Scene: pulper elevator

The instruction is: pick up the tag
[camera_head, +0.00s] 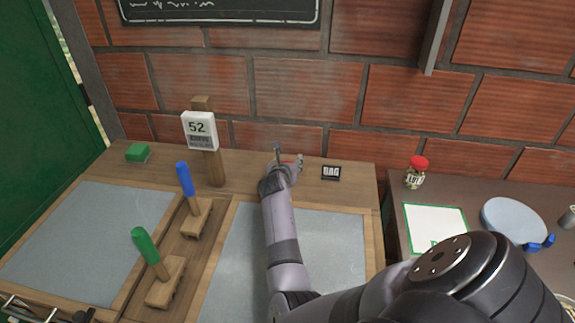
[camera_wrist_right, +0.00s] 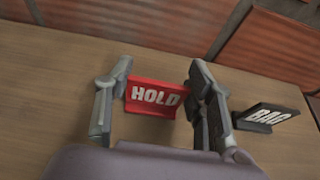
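A red tag reading HOLD (camera_wrist_right: 154,96) stands on the wooden table in the right wrist view. My right gripper (camera_wrist_right: 160,72) is open, with one finger on each side of the red tag. A small gap shows to the left of the tag; whether the right finger touches it I cannot tell. In the head view my right gripper (camera_head: 288,158) reaches the back of the table and mostly hides the red tag. A black tag reading BAG (camera_wrist_right: 266,117) stands just right of the gripper; it also shows in the head view (camera_head: 331,172). My left gripper is not in view.
A post with a white 52 sign (camera_head: 199,130) stands left of the gripper. Blue-handled (camera_head: 185,180) and green-handled (camera_head: 146,245) tools stand between two grey panels. A brick wall (camera_head: 305,90) is close behind. A red-capped jar (camera_head: 415,174) stands on the right table.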

